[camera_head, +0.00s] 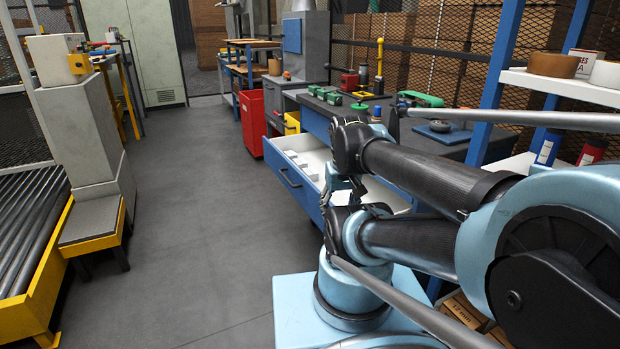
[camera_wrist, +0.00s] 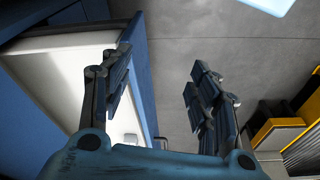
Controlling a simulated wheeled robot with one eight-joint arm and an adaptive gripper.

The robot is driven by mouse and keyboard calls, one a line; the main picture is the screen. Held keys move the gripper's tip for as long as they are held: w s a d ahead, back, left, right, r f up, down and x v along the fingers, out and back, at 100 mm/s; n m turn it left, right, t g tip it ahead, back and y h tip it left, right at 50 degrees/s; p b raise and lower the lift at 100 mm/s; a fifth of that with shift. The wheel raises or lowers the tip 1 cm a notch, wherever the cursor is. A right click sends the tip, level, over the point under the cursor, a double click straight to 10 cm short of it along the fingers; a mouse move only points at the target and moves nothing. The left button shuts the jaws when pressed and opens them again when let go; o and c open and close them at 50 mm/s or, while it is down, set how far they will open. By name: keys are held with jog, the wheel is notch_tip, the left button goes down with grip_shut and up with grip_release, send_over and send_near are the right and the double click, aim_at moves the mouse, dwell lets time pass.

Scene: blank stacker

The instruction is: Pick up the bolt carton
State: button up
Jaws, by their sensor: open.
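I cannot tell for certain which thing is the bolt carton. Several small white box-like pieces (camera_head: 300,162) lie in the open drawer (camera_head: 283,176) of the blue workbench, in the head view. The drawer's blue and white wall also shows at the left of the wrist view (camera_wrist: 75,55), with a small pale piece (camera_wrist: 130,139) low in it, beside my left finger. My gripper (camera_wrist: 162,75) is open, with nothing between its fingers. Grey floor shows beyond the gap. In the head view my arm hides part of the drawer and most of my gripper.
The workbench top (camera_head: 340,115) holds green and red tools. A red cabinet (camera_head: 249,122) stands beyond the drawer. A white shelf (camera_head: 565,85) with tape rolls and bottles is at the right. A roller conveyor (camera_head: 30,240) is at the left. The floor (camera_head: 190,210) between is clear.

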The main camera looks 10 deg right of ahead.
jog(key=w+r, duration=0.6)
jog(key=w, duration=0.7)
jog(key=n+t+y, duration=0.1)
jog(key=n+t, duration=0.1)
jog(key=n, duration=0.1)
send_over(311, 171)
jog(key=s+d, duration=0.1)
jog(key=s, duration=0.5)
notch_tip(311, 171, down, 9)
jog(key=x, duration=1.1)
jog(key=shift+w+r, duration=0.15)
jog(key=shift+w, duration=0.15)
jog(key=shift+s+x, duration=0.15)
jog(key=shift+x, duration=1.25)
jog(key=shift+s+x, duration=0.15)
jog(key=shift+x, duration=1.25)
jog(key=shift+d, duration=0.1)
jog(key=c, duration=1.3)
